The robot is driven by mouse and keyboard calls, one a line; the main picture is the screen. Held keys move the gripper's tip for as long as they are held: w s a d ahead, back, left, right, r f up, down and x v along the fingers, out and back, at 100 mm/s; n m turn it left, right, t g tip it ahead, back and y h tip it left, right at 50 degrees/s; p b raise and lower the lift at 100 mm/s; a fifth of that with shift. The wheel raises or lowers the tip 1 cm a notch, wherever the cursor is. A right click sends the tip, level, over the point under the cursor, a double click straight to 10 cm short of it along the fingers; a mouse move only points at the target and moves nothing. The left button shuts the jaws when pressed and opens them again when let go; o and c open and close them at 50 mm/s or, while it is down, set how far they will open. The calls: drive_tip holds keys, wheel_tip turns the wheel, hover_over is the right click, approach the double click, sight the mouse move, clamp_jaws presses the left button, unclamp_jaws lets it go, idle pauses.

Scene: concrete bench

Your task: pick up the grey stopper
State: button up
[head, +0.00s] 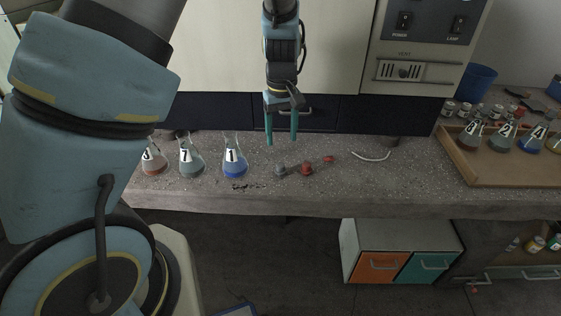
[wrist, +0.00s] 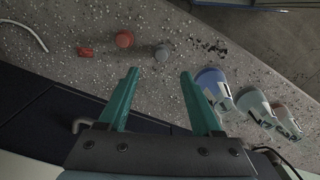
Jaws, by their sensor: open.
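The grey stopper (head: 280,170) lies on the concrete bench (head: 420,178), just left of a red stopper (head: 306,169). In the wrist view the grey stopper (wrist: 162,53) lies beyond the fingertips, in line with the space between them. My gripper (head: 282,142) is open and empty, with its teal fingers pointing down above the bench, behind the grey stopper in the head view. Its fingers also show apart in the wrist view (wrist: 159,72). Nothing hides the stopper.
A blue flask (head: 235,166) and two other flasks stand left of the stopper. A small red piece (head: 328,159) and a pale curved handle-like thing (head: 371,156) lie to the right. A wooden tray (head: 475,172) with several flasks is at far right. Dark crumbs lie near the front edge.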

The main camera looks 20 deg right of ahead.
sight(280, 164)
drive_tip(key=f+p, duration=0.1)
drive_tip(key=f, duration=0.4)
drive_tip(key=f+p, duration=0.1)
drive_tip(key=f, duration=0.4)
drive_tip(key=shift+w+a, duration=0.1)
drive_tip(key=shift+w, duration=0.1)
clamp_jaws()
idle(0.3)
